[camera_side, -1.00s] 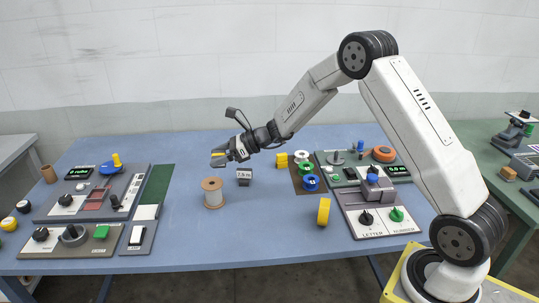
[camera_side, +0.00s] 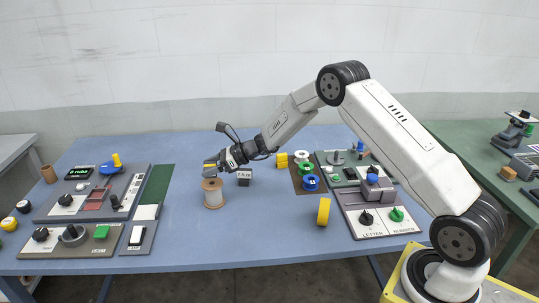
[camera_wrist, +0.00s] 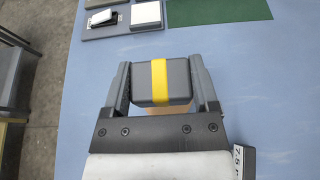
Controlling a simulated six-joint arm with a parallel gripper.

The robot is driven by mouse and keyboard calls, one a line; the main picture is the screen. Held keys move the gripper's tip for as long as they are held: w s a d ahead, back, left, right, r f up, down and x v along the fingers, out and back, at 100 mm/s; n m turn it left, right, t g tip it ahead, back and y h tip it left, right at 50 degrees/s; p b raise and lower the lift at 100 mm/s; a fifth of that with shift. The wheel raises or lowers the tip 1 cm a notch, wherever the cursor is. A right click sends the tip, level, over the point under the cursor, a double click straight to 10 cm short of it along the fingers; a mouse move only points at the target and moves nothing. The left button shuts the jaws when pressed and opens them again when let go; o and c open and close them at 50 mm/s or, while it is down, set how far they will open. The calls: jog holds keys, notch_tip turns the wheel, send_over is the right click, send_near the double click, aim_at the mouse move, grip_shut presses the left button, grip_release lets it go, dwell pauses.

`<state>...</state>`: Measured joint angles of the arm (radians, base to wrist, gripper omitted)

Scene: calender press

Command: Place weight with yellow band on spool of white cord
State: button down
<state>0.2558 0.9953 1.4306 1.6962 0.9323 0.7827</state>
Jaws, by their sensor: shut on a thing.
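The weight with yellow band (camera_wrist: 159,82) is a dark grey block with a yellow stripe. It sits between the two fingers of my gripper (camera_wrist: 161,85) in the wrist view, and my gripper is shut on it. In the side view my gripper (camera_side: 211,167) holds the weight just above the spool of white cord (camera_side: 213,195), which stands upright on the blue table. Whether the weight touches the spool's wooden top cannot be told. In the wrist view only a tan edge of the spool (camera_wrist: 168,110) shows beneath the weight.
A dark block with a white label (camera_side: 244,177) stands close to the right of the spool. A yellow roll (camera_side: 323,211) and several coloured spools stand farther right. Control panels (camera_side: 100,192) lie at the left, beside a green mat (camera_side: 157,184). The table before the spool is clear.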

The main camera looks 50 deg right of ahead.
jog(key=shift+w+f, duration=0.1)
jog(key=shift+f, duration=1.45)
jog(key=shift+f, duration=0.1)
grip_release()
jog(key=shift+f, duration=0.15)
jog(key=shift+d+r, duration=0.1)
jog(key=shift+r, duration=0.1)
jog(key=v, duration=1.2)
jog(key=shift+f, duration=0.15)
